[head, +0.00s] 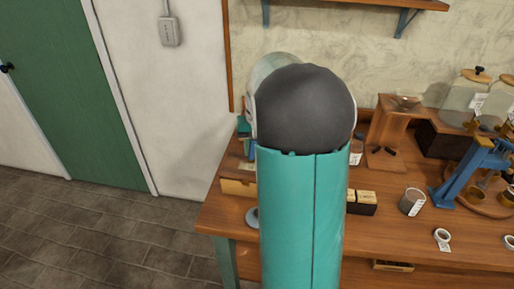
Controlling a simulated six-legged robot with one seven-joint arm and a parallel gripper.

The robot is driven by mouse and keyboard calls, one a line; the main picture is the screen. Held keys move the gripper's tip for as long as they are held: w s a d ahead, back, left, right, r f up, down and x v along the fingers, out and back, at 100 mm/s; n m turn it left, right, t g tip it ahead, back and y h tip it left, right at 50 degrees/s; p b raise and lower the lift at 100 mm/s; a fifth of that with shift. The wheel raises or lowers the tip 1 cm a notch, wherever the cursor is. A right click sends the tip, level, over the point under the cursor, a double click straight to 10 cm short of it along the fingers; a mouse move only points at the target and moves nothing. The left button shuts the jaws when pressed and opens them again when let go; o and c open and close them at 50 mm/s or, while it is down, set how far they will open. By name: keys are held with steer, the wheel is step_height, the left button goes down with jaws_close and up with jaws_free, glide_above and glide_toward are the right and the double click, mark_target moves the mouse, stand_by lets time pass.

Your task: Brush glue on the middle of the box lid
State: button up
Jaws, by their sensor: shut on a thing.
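My own teal arm with its dark grey joint fills the middle of the head view and hides much of the wooden workbench (430,239). My gripper is not visible, nor is anything in it. A small wooden box (236,187) stands at the bench's left end, partly hidden behind my arm. A small dark box with a tan top (361,201) sits just right of my arm. I cannot tell which of these has the task's lid. I see no brush or glue that I can make out for sure.
A grey labelled cup (411,202), a white roll (442,238) and a blue stand (470,175) are on the bench's right side. Large glass jars (464,97) stand at the back right. A green door (75,95) and open tiled floor (95,235) lie left.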

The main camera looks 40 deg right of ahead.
steer(key=shift+w+a+f, duration=0.1)
steer(key=shift+w+a, duration=0.85)
steer(key=shift+w, duration=0.25)
steer(key=shift+w+d, duration=0.5)
steer(key=shift+d, duration=0.2)
steer(key=shift+r, duration=0.2)
steer(key=shift+r, duration=2.95)
steer(key=shift+s+d, duration=0.1)
